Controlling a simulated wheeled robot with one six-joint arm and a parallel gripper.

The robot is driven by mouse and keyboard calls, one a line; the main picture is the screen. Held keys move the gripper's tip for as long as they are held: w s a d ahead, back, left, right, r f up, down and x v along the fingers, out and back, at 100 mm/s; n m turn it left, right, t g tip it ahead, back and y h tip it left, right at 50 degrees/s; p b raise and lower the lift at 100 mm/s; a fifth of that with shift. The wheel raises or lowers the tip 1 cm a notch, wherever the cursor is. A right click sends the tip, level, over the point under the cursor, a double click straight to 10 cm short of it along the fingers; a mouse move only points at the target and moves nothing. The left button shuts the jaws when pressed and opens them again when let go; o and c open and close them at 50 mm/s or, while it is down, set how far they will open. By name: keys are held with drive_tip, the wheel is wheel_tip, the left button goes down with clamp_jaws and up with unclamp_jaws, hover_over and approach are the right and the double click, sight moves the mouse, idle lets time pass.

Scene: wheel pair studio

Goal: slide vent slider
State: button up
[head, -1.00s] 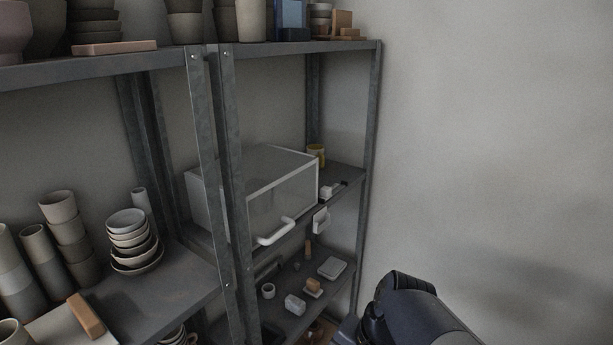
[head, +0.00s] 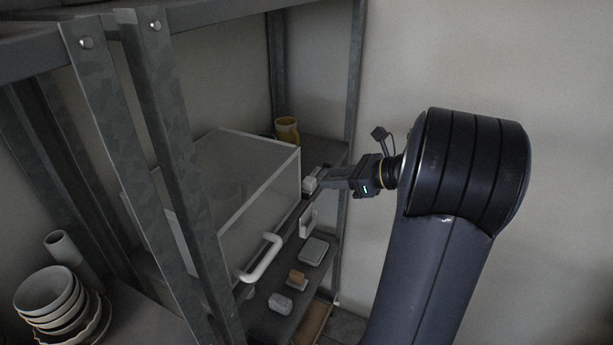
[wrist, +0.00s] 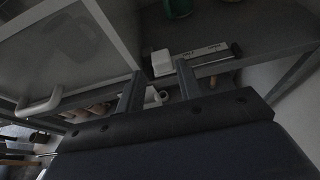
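A small white block (wrist: 161,63) sits at the near end of a pale flat rail (wrist: 205,53) with a dark end piece, on the shelf right of the white-framed cabinet. I take these to be the vent slider and its track. The block also shows in the head view (head: 310,184), where my gripper partly hides the rail. My gripper (head: 324,180) reaches in from the right at shelf height. In the wrist view its two fingers (wrist: 159,67) are apart, with the block just beyond and between their tips. Nothing is held. I cannot tell whether a finger touches the block.
The cabinet (head: 245,190) has a white bar handle (head: 262,259) jutting forward. A yellow mug (head: 287,130) stands behind the rail. A white holder (head: 307,223) hangs at the shelf edge. A lower shelf holds small items. Metal posts (head: 175,170) stand at left; bare wall lies right.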

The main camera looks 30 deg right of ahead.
sight(310, 180)
drive_tip(key=x, duration=0.7)
drive_tip(key=shift+w+a+f, duration=0.1)
drive_tip(key=shift+c, duration=0.5)
clamp_jaws()
